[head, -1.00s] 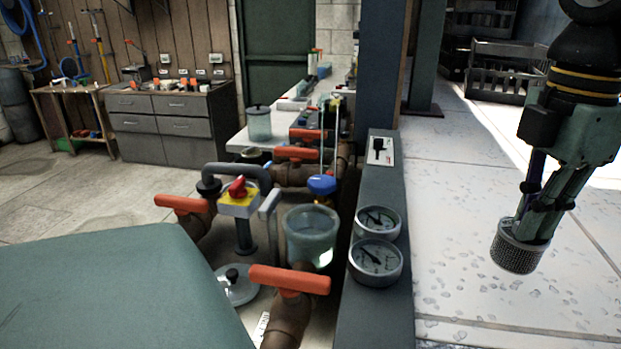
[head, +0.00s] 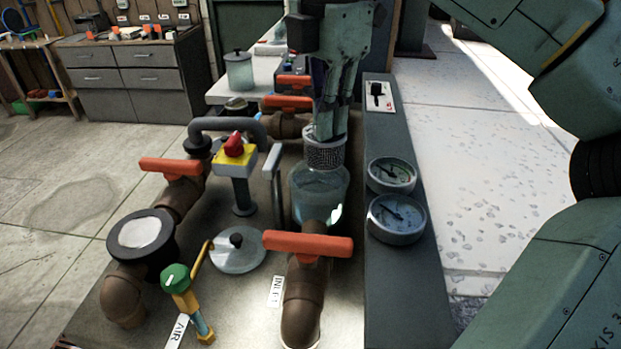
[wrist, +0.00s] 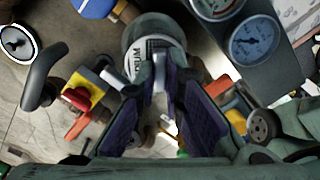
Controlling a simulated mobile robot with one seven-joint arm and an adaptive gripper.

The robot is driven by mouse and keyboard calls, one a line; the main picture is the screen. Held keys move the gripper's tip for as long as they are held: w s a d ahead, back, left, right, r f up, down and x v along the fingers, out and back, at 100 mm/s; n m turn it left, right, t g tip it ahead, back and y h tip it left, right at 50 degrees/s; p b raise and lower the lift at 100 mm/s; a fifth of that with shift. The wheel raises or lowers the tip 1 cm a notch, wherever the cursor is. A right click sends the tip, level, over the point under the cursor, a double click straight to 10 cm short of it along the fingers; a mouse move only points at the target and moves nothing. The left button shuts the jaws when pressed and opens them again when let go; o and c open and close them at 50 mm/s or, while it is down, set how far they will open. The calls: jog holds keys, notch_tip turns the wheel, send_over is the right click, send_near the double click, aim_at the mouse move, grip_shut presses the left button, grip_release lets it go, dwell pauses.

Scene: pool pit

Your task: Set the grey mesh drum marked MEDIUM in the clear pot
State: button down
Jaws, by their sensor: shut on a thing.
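The grey mesh drum (head: 325,154) is held upright between the fingers of my gripper (head: 329,132). In the wrist view the drum's white label (wrist: 138,62) shows part of the word MEDIUM. The clear pot (head: 318,198) stands on the bench right under the drum, behind an orange-handled valve. The drum's lower edge is at about the pot's rim; I cannot tell whether it is just above it or slightly inside. The wrist view looks down past my gripper (wrist: 163,92).
An orange valve handle (head: 308,244) is close in front of the pot. Two gauges (head: 396,218) sit on the rail to the right. A grey handle (head: 274,180) and a red-and-yellow switch (head: 236,158) stand left. A clear lid (head: 238,249) lies on the bench.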

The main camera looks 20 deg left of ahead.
aim_at(322, 150)
jog(key=f, duration=0.5)
jog(key=shift+a+f, duration=0.25)
jog(key=shift+f, duration=0.05)
jog(key=shift+s+f, duration=0.1)
jog(key=shift+f, duration=2.05)
jog(key=shift+f, duration=0.15)
jog(key=c, duration=2)
grip_release()
jog(key=shift+o, duration=0.2)
notch_tip(322, 150, up, 12)
jog(key=p, duration=0.4)
jog(key=shift+r, duration=0.2)
